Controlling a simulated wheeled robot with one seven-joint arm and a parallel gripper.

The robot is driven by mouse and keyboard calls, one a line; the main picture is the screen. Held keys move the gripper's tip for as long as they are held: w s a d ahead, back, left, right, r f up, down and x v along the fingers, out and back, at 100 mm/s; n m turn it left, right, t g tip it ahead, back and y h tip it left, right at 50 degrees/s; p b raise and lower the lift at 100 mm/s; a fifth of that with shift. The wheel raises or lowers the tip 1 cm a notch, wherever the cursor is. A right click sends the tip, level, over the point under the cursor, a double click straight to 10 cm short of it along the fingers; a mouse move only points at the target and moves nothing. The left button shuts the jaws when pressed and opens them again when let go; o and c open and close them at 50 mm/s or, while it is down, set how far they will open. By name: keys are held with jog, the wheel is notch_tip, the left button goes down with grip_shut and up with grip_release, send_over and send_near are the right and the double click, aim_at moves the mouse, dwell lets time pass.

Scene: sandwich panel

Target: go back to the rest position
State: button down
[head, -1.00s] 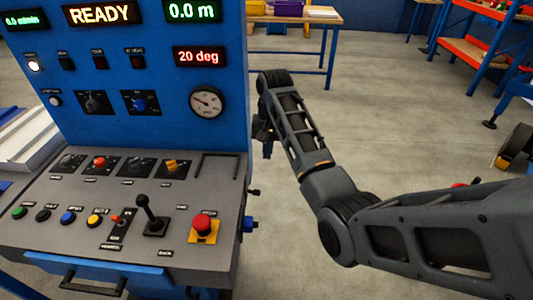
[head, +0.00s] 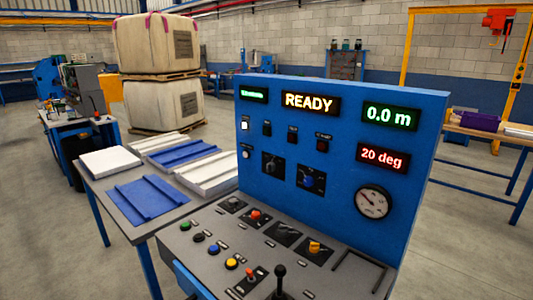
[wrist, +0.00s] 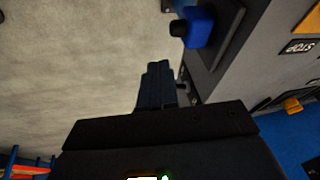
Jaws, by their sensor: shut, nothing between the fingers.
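My gripper (wrist: 156,85) shows in the wrist view, its fingers shut together with nothing between them. It is beside the side of the control console, over bare floor. A blue knob (wrist: 200,27) on the console's side is just right of the fingertips, apart from them. In the head view the blue control console (head: 340,125) stands at centre right, with lit READY, 0.0 m and 20 deg displays. My arm and gripper are out of the head view.
A table (head: 122,215) with blue and white panels stands left of the console. Two wrapped bales (head: 158,45) are stacked behind. A table with a purple bin (head: 478,121) is at the right. Grey floor (head: 50,240) is open at the left.

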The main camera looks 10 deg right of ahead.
jog(key=s+a+r+n+t, duration=0.1)
jog(key=s+a+n+t, duration=0.15)
jog(key=s+a, duration=0.55)
jog(key=s+a+r+n+t, duration=0.1)
jog(key=s+a+n+t, duration=0.2)
jog(key=s, duration=0.8)
jog(key=s+a+r+n+t, duration=0.1)
jog(key=s+a+r+t, duration=0.1)
jog(key=s+r, duration=0.5)
jog(key=s+a+r+n+t+y, duration=0.1)
jog(key=s+a+r+t, duration=0.2)
jog(key=s+r, duration=0.4)
notch_tip(320, 180, up, 7)
jog(key=shift+a+f+t, duration=0.1)
jog(key=shift+a+t, duration=0.1)
jog(key=shift+t, duration=0.15)
